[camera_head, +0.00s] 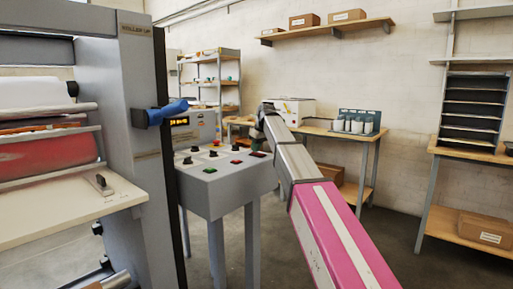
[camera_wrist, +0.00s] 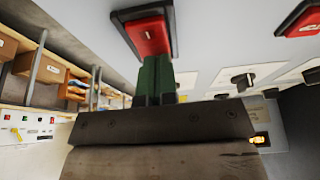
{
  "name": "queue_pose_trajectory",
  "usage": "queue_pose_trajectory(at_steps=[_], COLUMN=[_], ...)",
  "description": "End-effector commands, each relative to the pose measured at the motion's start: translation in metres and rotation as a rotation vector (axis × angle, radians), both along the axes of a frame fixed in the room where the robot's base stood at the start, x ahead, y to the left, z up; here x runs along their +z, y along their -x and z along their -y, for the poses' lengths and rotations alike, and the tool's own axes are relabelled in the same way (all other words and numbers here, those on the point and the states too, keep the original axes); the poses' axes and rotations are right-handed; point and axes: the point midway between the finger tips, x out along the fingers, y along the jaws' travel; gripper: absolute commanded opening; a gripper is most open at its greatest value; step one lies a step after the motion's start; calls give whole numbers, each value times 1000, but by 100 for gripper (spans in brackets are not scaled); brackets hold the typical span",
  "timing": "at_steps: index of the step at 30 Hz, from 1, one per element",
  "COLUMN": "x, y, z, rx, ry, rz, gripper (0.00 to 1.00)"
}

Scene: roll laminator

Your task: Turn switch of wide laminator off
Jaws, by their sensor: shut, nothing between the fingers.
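The wide laminator (camera_head: 134,80) fills the left of the head view. Its grey control panel (camera_head: 235,178) carries black knobs and several small coloured controls. In the wrist view a red rocker switch (camera_wrist: 147,36) in a black frame sits on the light panel face, with a small white mark on it. My gripper (camera_wrist: 157,66) shows there as green fingers, shut and empty, with tips close to the near end of the red switch. I cannot tell whether they touch it. In the head view my arm hides the gripper.
Black knobs (camera_wrist: 243,81) sit right of the fingers in the wrist view. A blue handle (camera_head: 167,112) sticks out from the laminator's side post. A wooden table (camera_head: 345,133) with a white box and containers stands behind. Open floor lies right of my arm.

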Motion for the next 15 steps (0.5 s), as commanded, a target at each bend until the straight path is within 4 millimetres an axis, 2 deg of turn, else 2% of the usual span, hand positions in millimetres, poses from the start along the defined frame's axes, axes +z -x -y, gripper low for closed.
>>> queue_pose_trajectory(at_steps=[1, 15], x=[-6, -10], y=[-3, 4], z=[-5, 2], rx=[1, 1], ry=[-2, 0], rz=[-3, -9], gripper=[0, 0])
